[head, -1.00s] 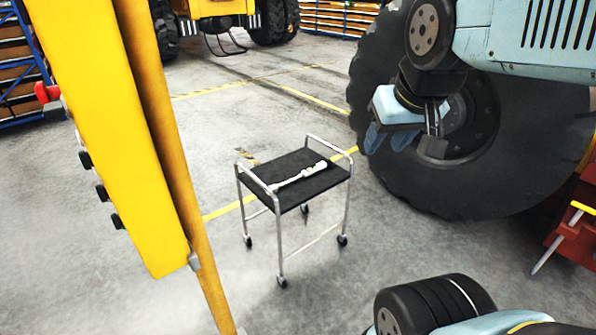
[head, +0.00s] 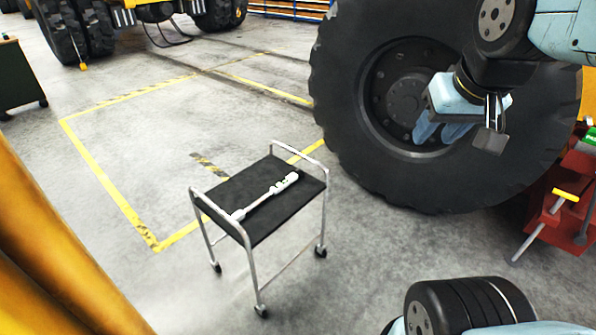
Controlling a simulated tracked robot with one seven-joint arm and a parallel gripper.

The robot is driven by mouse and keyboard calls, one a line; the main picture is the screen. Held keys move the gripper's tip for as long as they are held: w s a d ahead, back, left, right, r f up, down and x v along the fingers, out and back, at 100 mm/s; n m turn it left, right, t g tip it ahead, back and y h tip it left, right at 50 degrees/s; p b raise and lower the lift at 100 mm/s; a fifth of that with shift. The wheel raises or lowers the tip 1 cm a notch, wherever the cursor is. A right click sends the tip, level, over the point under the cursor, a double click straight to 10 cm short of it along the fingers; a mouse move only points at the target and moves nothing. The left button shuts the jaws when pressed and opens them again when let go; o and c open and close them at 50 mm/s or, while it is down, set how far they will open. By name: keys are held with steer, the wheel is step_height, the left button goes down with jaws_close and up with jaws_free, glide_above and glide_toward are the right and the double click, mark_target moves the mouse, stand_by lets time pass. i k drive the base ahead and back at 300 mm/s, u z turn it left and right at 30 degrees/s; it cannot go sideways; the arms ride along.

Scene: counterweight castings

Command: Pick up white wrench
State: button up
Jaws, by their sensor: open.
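The white wrench (head: 265,196) lies diagonally on the black top of a small wheeled cart (head: 250,222) in the head view. Nothing touches or covers it. My gripper (head: 452,128) hangs from my arm at the upper right, in front of the big tire. It is open and empty, well above and to the right of the cart, apart from the wrench.
The cart has raised silver rails at two ends. A large black tire (head: 352,165) stands behind and right of it. A red stand (head: 560,205) is at the right, and a yellow post (head: 45,265) at the lower left.

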mark_target(240, 216)
steer(key=z, duration=0.1)
steer(key=i, duration=0.75)
steer(key=u, duration=0.5)
steer(key=i, duration=0.6)
steer(key=u, duration=0.45)
steer(key=k, duration=0.85)
steer(key=u, duration=0.2)
steer(key=i, duration=0.85)
steer(key=z, duration=0.1)
